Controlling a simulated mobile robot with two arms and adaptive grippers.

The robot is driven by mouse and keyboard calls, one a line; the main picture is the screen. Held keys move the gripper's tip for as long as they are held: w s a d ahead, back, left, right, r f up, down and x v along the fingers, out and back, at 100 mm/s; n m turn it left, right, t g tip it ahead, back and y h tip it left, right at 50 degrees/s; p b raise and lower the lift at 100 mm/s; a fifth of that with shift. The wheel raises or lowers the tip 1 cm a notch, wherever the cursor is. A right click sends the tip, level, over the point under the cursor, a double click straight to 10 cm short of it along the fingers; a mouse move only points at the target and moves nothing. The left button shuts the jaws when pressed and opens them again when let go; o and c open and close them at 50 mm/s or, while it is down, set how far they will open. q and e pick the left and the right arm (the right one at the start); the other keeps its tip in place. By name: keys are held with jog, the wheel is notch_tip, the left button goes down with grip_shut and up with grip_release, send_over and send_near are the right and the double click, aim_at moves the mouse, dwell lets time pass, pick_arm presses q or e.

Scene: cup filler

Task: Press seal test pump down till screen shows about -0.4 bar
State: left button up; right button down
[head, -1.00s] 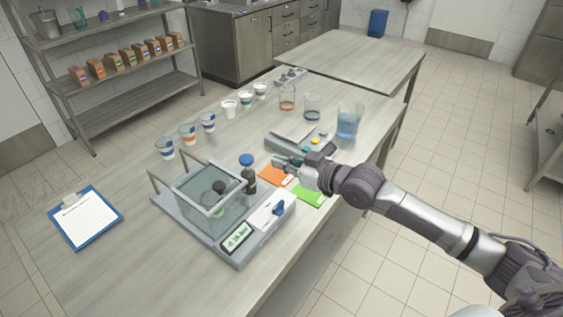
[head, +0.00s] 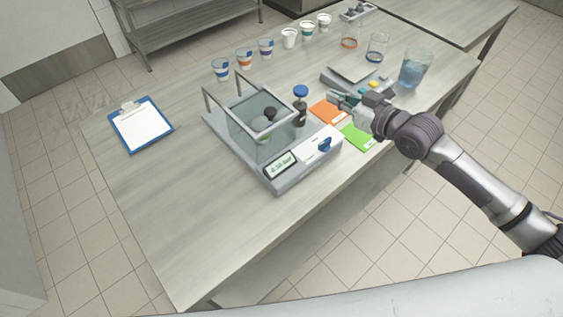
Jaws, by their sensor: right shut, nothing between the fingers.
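The seal test station (head: 262,172) is a grey base on the table with a clear, open-framed chamber (head: 262,130) holding a dark round-topped item. An upright dark cylinder with a blue knob (head: 300,92), which looks like the pump, stands at the chamber's far right corner. The small screen (head: 281,165) at the front shows a bar reading, too small to read surely. A white block with a blue lever (head: 324,145) sits beside it. My right gripper (head: 336,98) is shut and empty, right of the blue knob and apart from it, over the orange card. My left gripper is out of view.
An orange card (head: 325,112) and a green card (head: 357,137) lie right of the station. Several cups stand behind, with a water beaker (head: 415,68) and a grey device (head: 345,78) at right. A clipboard (head: 141,128) lies left. The table's front left is clear.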

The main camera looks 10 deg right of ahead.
jog(key=r, duration=0.2)
jog(key=r+b, duration=0.1)
jog(key=shift+w+d+r, duration=0.1)
jog(key=shift+w+r, duration=0.15)
